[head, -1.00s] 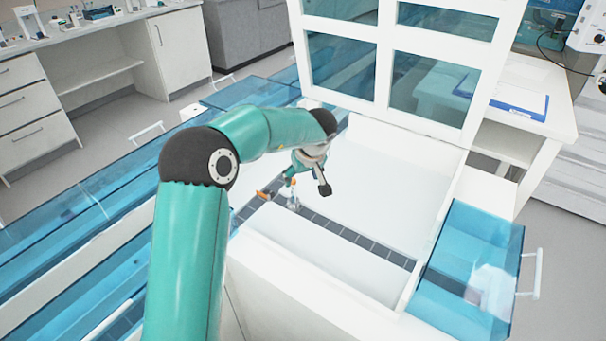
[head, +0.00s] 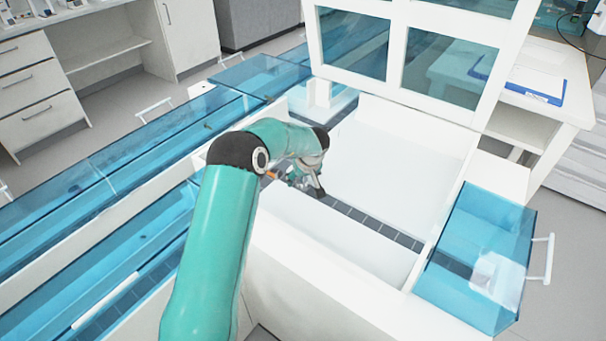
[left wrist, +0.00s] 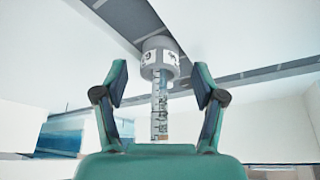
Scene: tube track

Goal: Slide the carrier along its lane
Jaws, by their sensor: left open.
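The carrier (left wrist: 160,58), a grey round puck with dark markings, holds a clear tube (left wrist: 159,105) with printed marks. In the left wrist view the puck is at the lane's dark strip (left wrist: 245,77) and appears upside down, with the tube pointing down the picture. My left gripper (left wrist: 161,67) is open, with one finger on each side of the carrier and tube and visible gaps on both sides. In the head view my left gripper (head: 316,188) is low over the dark tiled lane (head: 380,228), and the carrier is mostly hidden by it. My right gripper is not in view.
White panels (head: 330,240) border the lane, with a white window frame (head: 400,50) behind. A clear blue box (head: 480,255) covers the lane's right end. Blue covered tracks (head: 110,195) run along the left. The lane between gripper and box looks clear.

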